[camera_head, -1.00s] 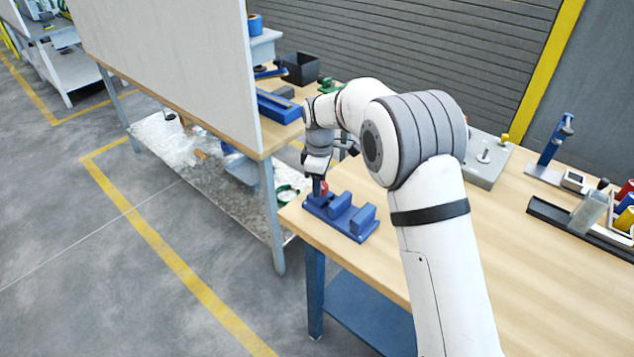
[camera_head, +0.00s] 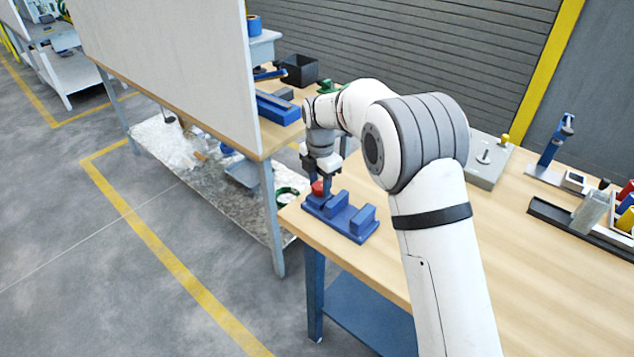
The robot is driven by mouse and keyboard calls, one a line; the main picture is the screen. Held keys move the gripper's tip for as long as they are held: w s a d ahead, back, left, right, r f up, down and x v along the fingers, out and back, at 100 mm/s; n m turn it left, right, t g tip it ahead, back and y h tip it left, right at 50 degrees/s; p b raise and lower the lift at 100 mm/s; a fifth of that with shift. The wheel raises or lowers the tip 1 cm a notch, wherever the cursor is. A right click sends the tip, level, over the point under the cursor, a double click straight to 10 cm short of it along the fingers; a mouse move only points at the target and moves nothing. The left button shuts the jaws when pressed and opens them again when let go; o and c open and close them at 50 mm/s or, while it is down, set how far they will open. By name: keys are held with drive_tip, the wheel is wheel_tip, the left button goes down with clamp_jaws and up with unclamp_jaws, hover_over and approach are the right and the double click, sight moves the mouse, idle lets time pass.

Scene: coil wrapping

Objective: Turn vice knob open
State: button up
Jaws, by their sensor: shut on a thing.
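The blue vice (camera_head: 346,220) sits near the left front corner of the wooden workbench. Its jaw blocks stand up with a gap between them. The red knob (camera_head: 317,187) is at the vice's left end. My gripper (camera_head: 322,188) points down over that end, its fingers at the knob and shut on it. Part of the knob and the far finger's contact are hidden or too small to make out.
A grey box with a lever (camera_head: 486,158), a blue stand (camera_head: 555,140) and a rack with coloured spools (camera_head: 625,205) stand at the back right. A white panel (camera_head: 180,65) rises left of my gripper.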

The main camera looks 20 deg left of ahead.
sight(320, 184)
drive_tip(key=n, duration=0.5)
drive_tip(key=shift+w+r, duration=0.15)
drive_tip(key=shift+w, duration=0.05)
drive_tip(key=n, duration=0.5)
drive_tip(key=shift+n, duration=0.3)
drive_tip(key=o, duration=0.7)
drive_tip(key=shift+o, duration=1.4)
wheel_tip(320, 184, up, 8)
drive_tip(key=shift+f+b, duration=0.2)
drive_tip(key=shift+b, duration=0.3)
